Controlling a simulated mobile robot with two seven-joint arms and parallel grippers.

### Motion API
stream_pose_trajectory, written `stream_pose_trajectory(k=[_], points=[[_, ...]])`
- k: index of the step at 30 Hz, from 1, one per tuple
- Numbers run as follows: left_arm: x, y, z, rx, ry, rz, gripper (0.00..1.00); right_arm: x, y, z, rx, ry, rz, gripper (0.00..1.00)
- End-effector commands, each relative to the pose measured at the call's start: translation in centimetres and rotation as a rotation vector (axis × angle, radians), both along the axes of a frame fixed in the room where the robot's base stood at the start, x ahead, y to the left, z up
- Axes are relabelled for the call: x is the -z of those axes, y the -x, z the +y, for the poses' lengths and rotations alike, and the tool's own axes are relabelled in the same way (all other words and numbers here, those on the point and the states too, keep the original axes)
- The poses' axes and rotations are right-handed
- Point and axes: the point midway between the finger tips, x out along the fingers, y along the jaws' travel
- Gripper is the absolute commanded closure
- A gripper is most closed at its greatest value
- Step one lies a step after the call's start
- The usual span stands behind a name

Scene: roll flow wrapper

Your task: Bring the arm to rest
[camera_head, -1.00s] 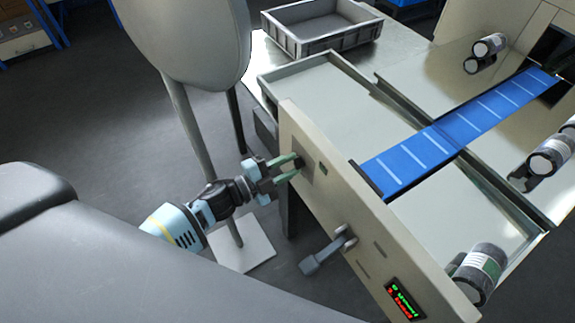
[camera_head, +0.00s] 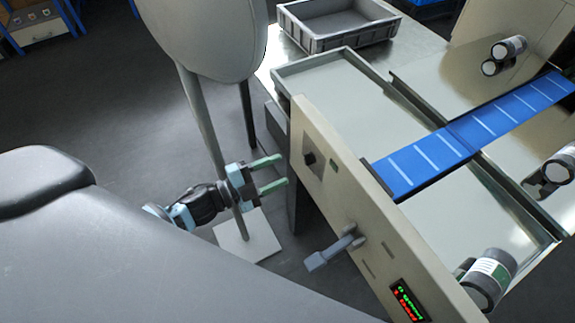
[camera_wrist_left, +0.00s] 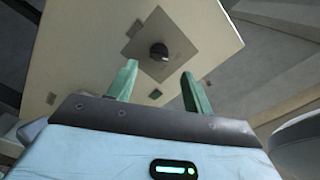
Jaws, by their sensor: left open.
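My left gripper (camera_head: 277,173) is open and empty, with its green fingers apart, in the head view. It is a short way left of the machine's beige front panel (camera_head: 345,195) and touches nothing. The black knob (camera_head: 309,158) on that panel is clear of the fingers. In the left wrist view the knob (camera_wrist_left: 158,51) sits on a square grey plate beyond my open fingertips (camera_wrist_left: 158,80). My right gripper does not show in either view.
A grey lever (camera_head: 335,248) sticks out from the panel below my gripper, near a lit display (camera_head: 408,300). A blue belt (camera_head: 470,132) crosses the machine. A grey crate (camera_head: 338,24) stands at the back. A round-topped stand (camera_head: 205,35) is behind my arm.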

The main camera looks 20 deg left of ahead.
Motion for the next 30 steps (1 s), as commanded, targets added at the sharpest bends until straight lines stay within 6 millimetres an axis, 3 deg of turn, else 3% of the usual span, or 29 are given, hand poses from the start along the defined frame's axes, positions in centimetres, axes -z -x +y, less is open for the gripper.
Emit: stream_pose_trajectory(k=[5,23,26,30], points=[[0.0,0.9,0.7,0.001,0.0,0.0,0.49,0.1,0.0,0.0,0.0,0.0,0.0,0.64],[0.0,1.2,0.6,-0.008,0.01,0.01,0.49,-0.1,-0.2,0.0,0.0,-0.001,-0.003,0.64],[0.3,2.3,0.5,-0.047,0.049,0.06,0.49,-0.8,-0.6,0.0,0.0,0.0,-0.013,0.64],[1.1,5.8,0.3,-0.169,0.164,0.213,0.49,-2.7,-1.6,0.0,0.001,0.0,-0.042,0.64]])
